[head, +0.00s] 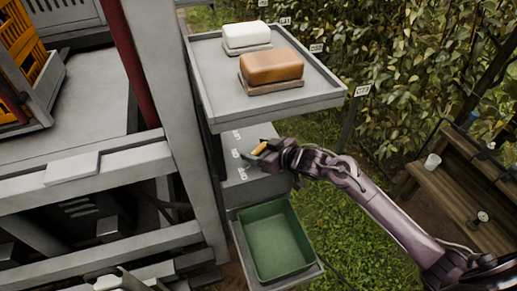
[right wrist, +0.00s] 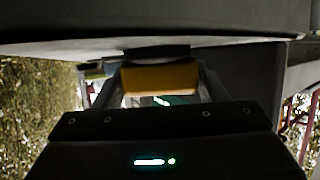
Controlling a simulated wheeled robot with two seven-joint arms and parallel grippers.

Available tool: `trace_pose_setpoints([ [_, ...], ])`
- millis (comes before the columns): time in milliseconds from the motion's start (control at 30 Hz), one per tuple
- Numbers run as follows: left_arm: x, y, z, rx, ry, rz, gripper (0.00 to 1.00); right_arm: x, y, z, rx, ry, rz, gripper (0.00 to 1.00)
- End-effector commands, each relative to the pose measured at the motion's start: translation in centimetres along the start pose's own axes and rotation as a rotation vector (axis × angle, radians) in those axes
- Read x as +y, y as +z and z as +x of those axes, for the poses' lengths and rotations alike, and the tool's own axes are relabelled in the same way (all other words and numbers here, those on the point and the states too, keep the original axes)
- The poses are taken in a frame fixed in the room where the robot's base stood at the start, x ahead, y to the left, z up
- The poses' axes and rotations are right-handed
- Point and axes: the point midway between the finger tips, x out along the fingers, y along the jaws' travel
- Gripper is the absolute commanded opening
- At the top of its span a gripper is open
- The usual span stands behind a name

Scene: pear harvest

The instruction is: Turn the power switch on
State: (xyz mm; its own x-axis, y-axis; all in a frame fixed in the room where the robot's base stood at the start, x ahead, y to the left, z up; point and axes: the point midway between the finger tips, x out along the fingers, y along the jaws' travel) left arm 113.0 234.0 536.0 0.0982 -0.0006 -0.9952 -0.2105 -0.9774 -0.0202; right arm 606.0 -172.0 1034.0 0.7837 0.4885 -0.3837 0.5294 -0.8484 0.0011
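The likely power switch is a yellow handle (head: 259,148) at the grey box (head: 236,139) below the upper tray. Which position it is set to cannot be read. My right gripper (head: 268,150) is at this handle, reaching in from the right. In the right wrist view the yellow handle (right wrist: 160,77) lies between my two fingers, below a dark round base. The fingers stand apart, one at each side of the handle; whether they press on it cannot be told.
A grey tray (head: 211,75) with a white block (head: 246,34) and a brown block (head: 271,67) overhangs my right gripper. A green bin (head: 276,243) stands below. A wooden bench (head: 455,195) is at the right. Grey frame posts (head: 178,120) stand left.

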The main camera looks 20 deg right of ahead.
Motion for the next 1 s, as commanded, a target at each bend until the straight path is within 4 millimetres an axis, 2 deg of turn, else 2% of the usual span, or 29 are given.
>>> trace_pose_setpoints([
  [33, 0.1, 0.39, 0.0, -0.006, 0.001, 0.0, 0.0, 0.03, 0.0, -0.01, 0.0, 0.001, 0.0, 0.52],
  [100, 0.17, 0.71, 0.0, -0.01, 0.002, 0.0, 0.0, 0.03, 0.0, -0.01, 0.0, 0.001, 0.0, 0.43],
  [467, 0.68, 0.71, -0.19, -0.012, 0.009, 0.003, 0.0, -0.05, 0.0, -0.01, 0.0, 0.054, 0.026, 0.43],
  [667, 0.64, 0.48, -0.32, -0.009, 0.008, 0.003, 0.0, -0.19, -0.02, 0.04, 0.001, 0.168, 0.078, 0.43],
  [1000, 0.57, 0.33, 0.32, -0.005, 0.007, 0.003, 0.0, -0.24, 0.04, 0.16, 0.0, 0.455, 0.201, 0.43],
])
